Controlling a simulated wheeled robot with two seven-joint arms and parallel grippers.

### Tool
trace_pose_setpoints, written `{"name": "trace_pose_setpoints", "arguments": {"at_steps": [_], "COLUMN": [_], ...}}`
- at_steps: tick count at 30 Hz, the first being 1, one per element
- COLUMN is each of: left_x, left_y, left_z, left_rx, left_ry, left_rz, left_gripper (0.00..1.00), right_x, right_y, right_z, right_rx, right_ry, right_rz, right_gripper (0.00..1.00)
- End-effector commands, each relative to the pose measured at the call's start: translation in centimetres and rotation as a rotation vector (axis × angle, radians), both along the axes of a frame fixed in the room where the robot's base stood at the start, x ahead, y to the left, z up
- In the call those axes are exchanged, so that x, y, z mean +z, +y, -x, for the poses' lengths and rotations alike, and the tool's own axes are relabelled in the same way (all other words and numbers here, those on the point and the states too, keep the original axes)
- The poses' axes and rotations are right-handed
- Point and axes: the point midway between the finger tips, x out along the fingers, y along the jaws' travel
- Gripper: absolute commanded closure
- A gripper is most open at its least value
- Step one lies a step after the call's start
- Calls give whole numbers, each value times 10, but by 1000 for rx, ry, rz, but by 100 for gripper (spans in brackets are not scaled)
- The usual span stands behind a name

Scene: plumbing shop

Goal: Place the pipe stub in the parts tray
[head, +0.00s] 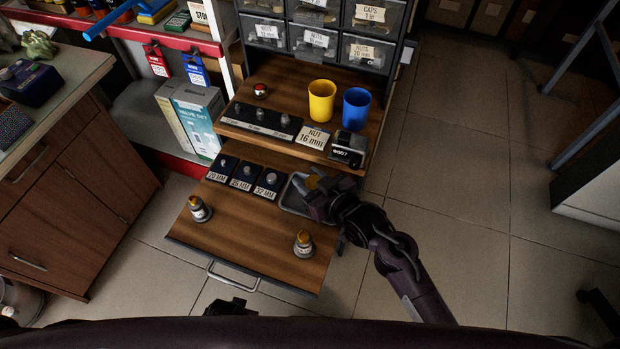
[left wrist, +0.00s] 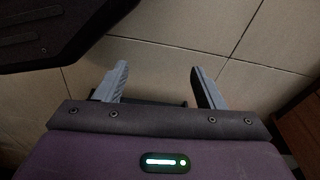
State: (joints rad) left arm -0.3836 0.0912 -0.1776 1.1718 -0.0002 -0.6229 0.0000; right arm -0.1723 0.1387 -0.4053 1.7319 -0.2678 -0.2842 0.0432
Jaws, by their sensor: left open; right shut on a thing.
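My right gripper (head: 319,192) is shut on a small brass-coloured piece (head: 312,182), which I take to be the pipe stub; the jaws hide most of it. It is over or in the grey parts tray (head: 288,203), at the right end of the pulled-out wooden drawer board. I cannot tell whether the piece touches the tray floor. My left gripper is open and empty in the left wrist view (left wrist: 160,85), above the tiled floor.
Two brass-topped fittings stand upright on the drawer board, one at left (head: 200,209) and one at front right (head: 303,244). Size-marked black blocks (head: 244,178) sit left of the tray. A yellow cup (head: 321,101) and a blue cup (head: 356,109) stand on the shelf behind.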

Motion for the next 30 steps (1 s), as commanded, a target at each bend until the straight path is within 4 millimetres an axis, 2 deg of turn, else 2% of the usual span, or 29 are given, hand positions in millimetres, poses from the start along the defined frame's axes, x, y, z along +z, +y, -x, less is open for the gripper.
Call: {"name": "trace_pose_setpoints", "arguments": {"at_steps": [3,4,9,20,25,30], "left_x": [-2,-2,-2,1,2,-4], "left_y": [1,1,2,2,3,6], "left_z": [4,4,4,0,0,8], "left_rx": [0,1,1,1,0,0], "left_ry": [7,8,10,-2,-10,-2], "left_rz": [-1,-1,-3,-1,-2,-5], "left_gripper": [37,37,37,37,37,37], "right_x": [-1,-3,-3,1,11,24], "right_y": [0,0,0,-2,-18,-41], "right_z": [-1,0,0,2,23,51], "right_rx": [0,0,0,0,2,3], "right_ry": [-5,0,0,1,1,2], "right_rz": [-3,0,0,2,3,3], "right_gripper": [100,61,41,41,41,41]}}
